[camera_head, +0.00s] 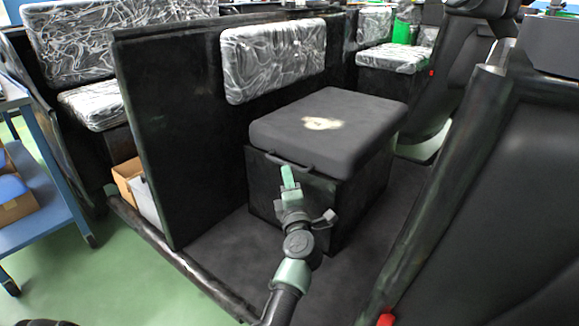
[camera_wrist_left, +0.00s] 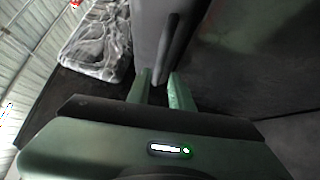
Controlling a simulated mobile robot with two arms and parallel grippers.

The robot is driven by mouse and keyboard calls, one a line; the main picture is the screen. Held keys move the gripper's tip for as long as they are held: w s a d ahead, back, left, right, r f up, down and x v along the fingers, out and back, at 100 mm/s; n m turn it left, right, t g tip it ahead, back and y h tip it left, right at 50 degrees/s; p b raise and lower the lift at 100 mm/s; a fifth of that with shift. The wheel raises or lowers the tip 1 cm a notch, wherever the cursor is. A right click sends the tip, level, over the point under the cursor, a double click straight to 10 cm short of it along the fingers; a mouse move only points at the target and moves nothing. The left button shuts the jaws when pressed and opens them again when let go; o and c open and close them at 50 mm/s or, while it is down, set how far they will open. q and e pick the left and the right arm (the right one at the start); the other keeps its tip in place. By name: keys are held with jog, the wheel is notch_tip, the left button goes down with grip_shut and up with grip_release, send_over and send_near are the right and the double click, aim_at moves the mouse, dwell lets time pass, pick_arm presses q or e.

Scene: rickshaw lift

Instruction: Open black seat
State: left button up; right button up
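The black seat (camera_head: 345,125) is a thick dark cushion with a pale worn patch on top. It lies flat and closed on a black box (camera_head: 325,200). A thin dark handle (camera_head: 298,166) runs along its front edge. My left gripper (camera_head: 288,178) is at this front edge, by the handle. In the left wrist view, my two green fingers (camera_wrist_left: 160,88) stand apart, and the dark handle (camera_wrist_left: 176,45) reaches down toward the gap between them. Whether they touch it I cannot tell. My right gripper is not in view.
A black partition (camera_head: 185,130) with a patterned backrest (camera_head: 275,58) stands behind and left of the seat. A large black panel (camera_head: 500,200) closes off the right. A blue cart (camera_head: 45,190) stands at the left. The dark floor before the box is bare.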

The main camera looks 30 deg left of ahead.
aim_at(284, 164)
pick_arm(q)
jog(key=shift+b+x, duration=1)
jog(key=shift+x, duration=2.2)
jog(key=shift+a, duration=0.1)
grip_shut()
